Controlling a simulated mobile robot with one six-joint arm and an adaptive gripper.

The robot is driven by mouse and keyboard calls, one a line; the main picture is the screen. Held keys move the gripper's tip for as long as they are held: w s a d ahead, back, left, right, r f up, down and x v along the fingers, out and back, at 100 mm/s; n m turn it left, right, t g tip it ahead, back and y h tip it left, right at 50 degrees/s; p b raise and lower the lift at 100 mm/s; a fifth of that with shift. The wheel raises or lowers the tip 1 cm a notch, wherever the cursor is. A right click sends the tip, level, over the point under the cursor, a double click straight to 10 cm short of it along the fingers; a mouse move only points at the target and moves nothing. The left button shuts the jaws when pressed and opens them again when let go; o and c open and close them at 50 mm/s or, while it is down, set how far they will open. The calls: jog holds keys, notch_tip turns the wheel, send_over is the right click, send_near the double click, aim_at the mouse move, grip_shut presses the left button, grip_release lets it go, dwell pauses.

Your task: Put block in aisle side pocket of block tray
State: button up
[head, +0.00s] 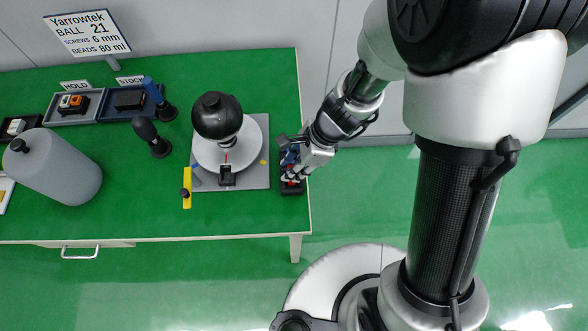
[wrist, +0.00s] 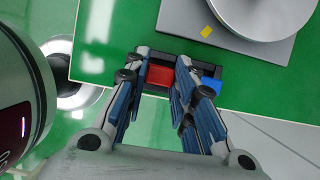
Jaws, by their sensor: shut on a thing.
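The block tray (head: 292,190) is a small dark tray at the right edge of the green table, beside the grey plate. It also shows in the wrist view (wrist: 207,70), partly hidden by my fingers. My gripper (head: 290,166) is down at the tray. In the wrist view my gripper (wrist: 163,62) has its fingers on both sides of a red block (wrist: 160,78) and is shut on it. A blue piece (wrist: 212,84) lies just right of the right finger. I cannot tell whether the red block rests in a pocket or is held just above.
A grey plate (head: 258,178) with a white disc and a black ball device (head: 216,115) stands left of the tray. A yellow bar (head: 187,188), a grey cylinder (head: 65,170), dark knobs and labelled trays lie farther left. The table's right edge is close to the tray.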

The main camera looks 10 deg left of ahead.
jog(key=shift+f, duration=0.4)
jog(key=shift+f, duration=0.2)
jog(key=o, duration=1)
jog(key=shift+o, duration=0.2)
jog(key=shift+r, duration=0.1)
jog(key=shift+r, duration=0.3)
jog(key=p+v, duration=0.6)
jog(key=v, duration=0.5)
jog(key=shift+d+r, duration=0.2)
jog(key=shift+r, duration=0.05)
jog(key=shift+w+r, duration=0.1)
jog(key=shift+w, duration=0.05)
